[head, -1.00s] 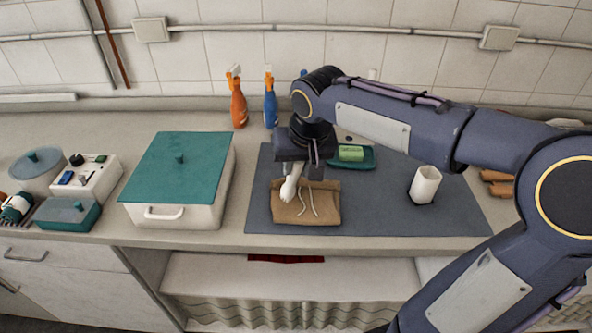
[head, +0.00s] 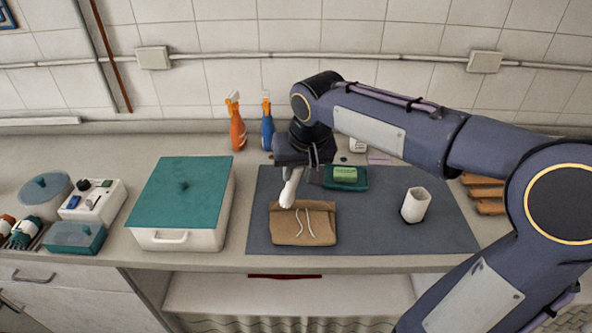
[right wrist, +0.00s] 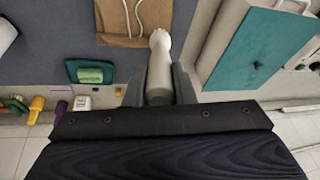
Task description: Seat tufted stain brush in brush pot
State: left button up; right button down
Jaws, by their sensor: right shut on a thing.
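My right gripper (head: 296,170) is shut on the white tufted stain brush (head: 289,190). The brush hangs tilted, its lower end in front of the back left part of a brown folded bag (head: 302,232). In the right wrist view the brush (right wrist: 160,62) stands between the two fingers (right wrist: 160,88), its rounded end near the bag's edge. I cannot tell whether it touches the bag. The brush pot, a white open cup (head: 414,208), stands upright on the right side of the grey mat, apart from the gripper. My left gripper is out of view.
A teal dish (head: 328,184) with a green sponge (head: 345,174) lies behind the bag. A teal-lidded box (head: 178,200) stands left of the mat (head: 375,235). Spray bottles (head: 237,130) stand at the back. The mat between bag and pot is clear.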

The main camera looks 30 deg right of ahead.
aim_at(412, 213)
jog(key=l, duration=0.6)
jog(key=k+l, duration=0.15)
jog(key=l, duration=1.1)
